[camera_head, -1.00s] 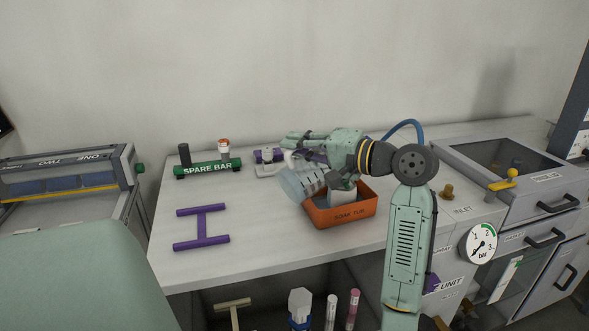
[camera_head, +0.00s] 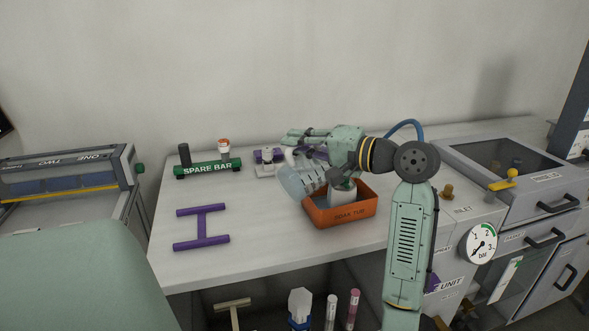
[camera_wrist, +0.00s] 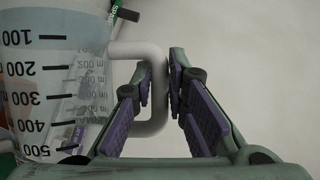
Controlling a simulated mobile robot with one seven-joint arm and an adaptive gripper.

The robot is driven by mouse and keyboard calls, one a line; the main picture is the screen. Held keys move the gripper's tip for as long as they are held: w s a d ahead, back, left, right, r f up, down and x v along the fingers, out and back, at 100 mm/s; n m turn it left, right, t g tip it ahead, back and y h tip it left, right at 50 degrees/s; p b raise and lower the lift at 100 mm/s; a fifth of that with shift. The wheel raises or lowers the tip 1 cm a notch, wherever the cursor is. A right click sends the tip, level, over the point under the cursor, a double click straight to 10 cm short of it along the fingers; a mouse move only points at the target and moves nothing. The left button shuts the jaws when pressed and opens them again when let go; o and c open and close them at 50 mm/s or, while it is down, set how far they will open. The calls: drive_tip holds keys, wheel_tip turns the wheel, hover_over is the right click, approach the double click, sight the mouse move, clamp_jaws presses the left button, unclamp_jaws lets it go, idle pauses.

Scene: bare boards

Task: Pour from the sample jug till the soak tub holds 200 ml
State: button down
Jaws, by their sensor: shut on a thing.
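The sample jug (camera_head: 300,182) is clear, with a pale handle, and is held tilted with its right end over the left part of the soak tub (camera_head: 341,217). The tub is an orange open box on the bench. In the wrist view the jug (camera_wrist: 50,85) fills the left side, with dark marks from 100 to 500. My gripper (camera_head: 305,145) is shut on the jug's handle (camera_wrist: 152,52); its fingers also show in the wrist view (camera_wrist: 161,90). The liquid level in the tub is hidden, and I cannot make out a stream.
A purple H-shaped piece (camera_head: 202,226) lies left on the bench (camera_head: 255,235). A green spare bar (camera_head: 207,169) stands behind it. A small purple and grey device (camera_head: 266,163) stands behind the jug. A unit with a gauge (camera_head: 478,244) is at right.

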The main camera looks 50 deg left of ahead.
sight(286, 171)
drive_tip(key=shift+s+f+n+t+h+b, duration=0.3)
drive_tip(key=shift+s+f+n+t+b, duration=0.1)
drive_tip(key=shift+s+f+n+b, duration=0.75)
drive_tip(key=shift+s+a+f, duration=0.1)
drive_tip(key=shift+s+f, duration=0.25)
drive_tip(key=shift+s, duration=0.1)
drive_tip(key=shift+f+n, duration=0.1)
drive_tip(key=shift+n, duration=0.15)
drive_tip(key=s+f+n+t+b, duration=0.1)
drive_tip(key=s+f+n+b, duration=0.1)
drive_tip(key=f+b, duration=0.1)
drive_tip(key=s+f+n+t+h+b, duration=0.1)
drive_tip(key=s+f+n+b, duration=0.1)
drive_tip(key=f+b, duration=0.1)
drive_tip(key=s+f+n+t+b, duration=0.2)
drive_tip(key=s+f+b, duration=0.1)
drive_tip(key=f, duration=0.1)
drive_tip(key=shift+a+f+h, duration=0.1)
drive_tip(key=shift+a+h, duration=0.1)
drive_tip(key=shift+h, duration=0.1)
wheel_tip(286, 171, up, 3)
drive_tip(key=shift+n+t+p, duration=0.7)
drive_tip(key=shift+n+p, duration=0.1)
drive_tip(key=shift+p, duration=0.35)
